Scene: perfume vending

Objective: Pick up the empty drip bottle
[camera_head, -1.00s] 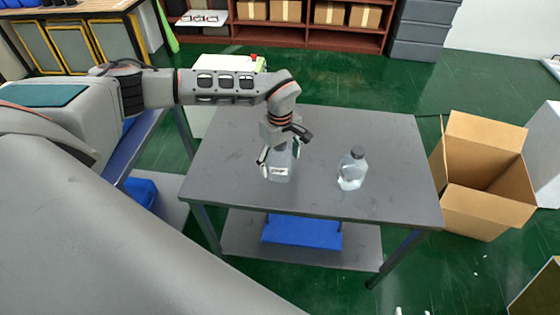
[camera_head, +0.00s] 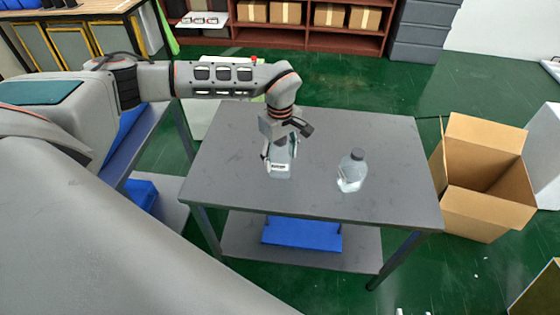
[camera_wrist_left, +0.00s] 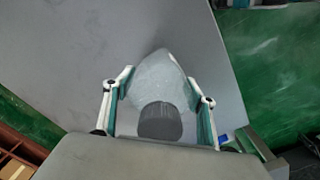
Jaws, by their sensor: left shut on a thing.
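A clear drip bottle (camera_head: 281,170) is upright at the middle of the grey table, under my left arm. My left gripper (camera_head: 279,160) points down over it and is shut on it. In the left wrist view the bottle (camera_wrist_left: 161,78) with its dark cap sits between the two fingers (camera_wrist_left: 160,90), one on each side. My gripper hides its upper part in the head view. I cannot tell if its base touches the table. A second clear bottle (camera_head: 352,172) with a dark cap stands to the right, apart from the gripper. My right gripper is out of view.
The grey table (camera_head: 400,150) is otherwise bare, with free room around both bottles. An open cardboard box (camera_head: 485,205) stands on the floor right of the table. A blue item (camera_head: 302,232) lies on the lower shelf. Shelves with boxes (camera_head: 330,15) are at the back.

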